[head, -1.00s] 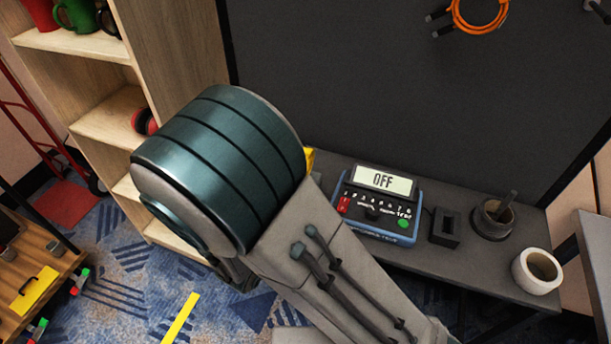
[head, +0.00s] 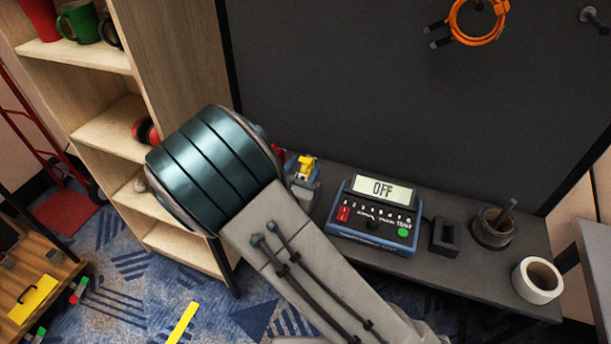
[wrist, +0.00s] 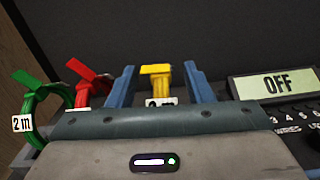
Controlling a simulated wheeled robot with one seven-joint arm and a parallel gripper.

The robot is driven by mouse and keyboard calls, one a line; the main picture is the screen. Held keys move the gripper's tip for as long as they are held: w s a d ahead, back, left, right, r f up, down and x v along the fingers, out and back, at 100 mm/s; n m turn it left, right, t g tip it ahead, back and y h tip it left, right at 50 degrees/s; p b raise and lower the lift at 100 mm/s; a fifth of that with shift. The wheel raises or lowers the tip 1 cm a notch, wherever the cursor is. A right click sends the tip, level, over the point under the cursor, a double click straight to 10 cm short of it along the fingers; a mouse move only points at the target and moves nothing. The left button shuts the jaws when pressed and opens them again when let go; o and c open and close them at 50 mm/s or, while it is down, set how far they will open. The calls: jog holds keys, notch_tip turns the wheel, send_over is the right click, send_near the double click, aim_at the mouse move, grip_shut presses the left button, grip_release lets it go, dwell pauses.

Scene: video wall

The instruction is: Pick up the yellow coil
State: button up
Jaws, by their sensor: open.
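The yellow coil (wrist: 157,72) stands upright between the two blue fingers of my gripper (wrist: 158,66) in the wrist view. A white tag shows low on it, and its lower part is hidden behind my gripper's body. The fingers are open, one on each side, with a gap to the coil visible on both sides. How deep it sits between them I cannot tell. In the head view the yellow coil (head: 305,165) shows just right of my arm, at the table's left end. My arm hides most of the gripper there.
A red coil (wrist: 88,80) and a green coil (wrist: 40,95) tagged 2 m stand left of the fingers. A tester (head: 375,212) reading OFF stands to the right on the grey table (head: 465,265). An orange cable (head: 478,25) hangs on the dark wall.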

jog(key=shift+x, duration=1.1)
jog(key=shift+s, duration=0.1)
jog(key=shift+c, duration=0.3)
grip_shut()
jog(key=shift+r, duration=0.1)
